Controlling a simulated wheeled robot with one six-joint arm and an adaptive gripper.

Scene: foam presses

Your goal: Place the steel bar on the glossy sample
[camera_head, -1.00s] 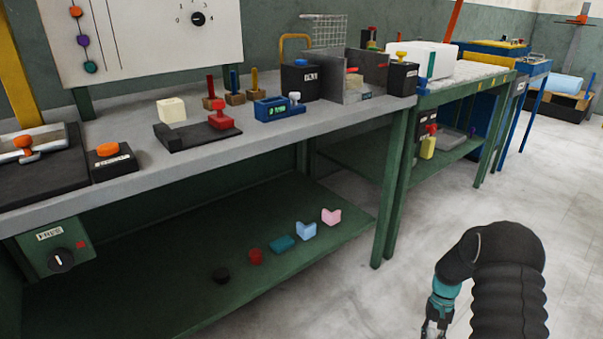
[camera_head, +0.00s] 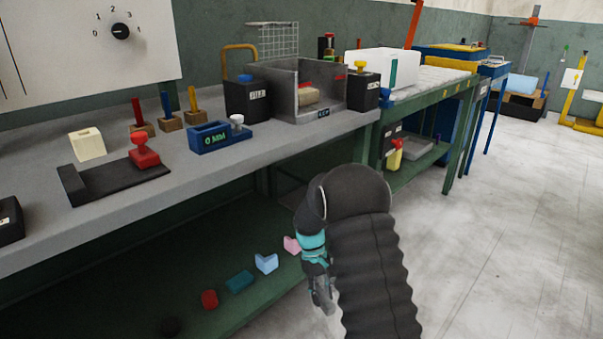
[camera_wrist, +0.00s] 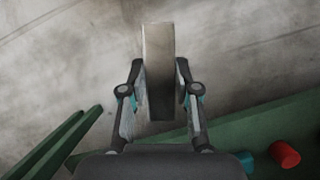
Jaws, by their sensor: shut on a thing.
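My gripper (camera_head: 323,300) hangs low in the head view, in front of the bench's lower shelf. In the wrist view my gripper (camera_wrist: 160,88) is shut on the steel bar (camera_wrist: 158,50), a grey upright-looking bar between its two fingers. A cream block (camera_head: 87,144) lies on the bench top at the left, near a black plate with a red clamp. A tan block (camera_head: 308,96) sits inside a grey open-fronted metal box (camera_head: 297,74). I cannot tell which block, if any, is the glossy sample.
Small coloured pieces lie on the green lower shelf (camera_head: 130,310), including a red cylinder (camera_wrist: 284,154) in the wrist view. The floor at right (camera_head: 500,230) is clear.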

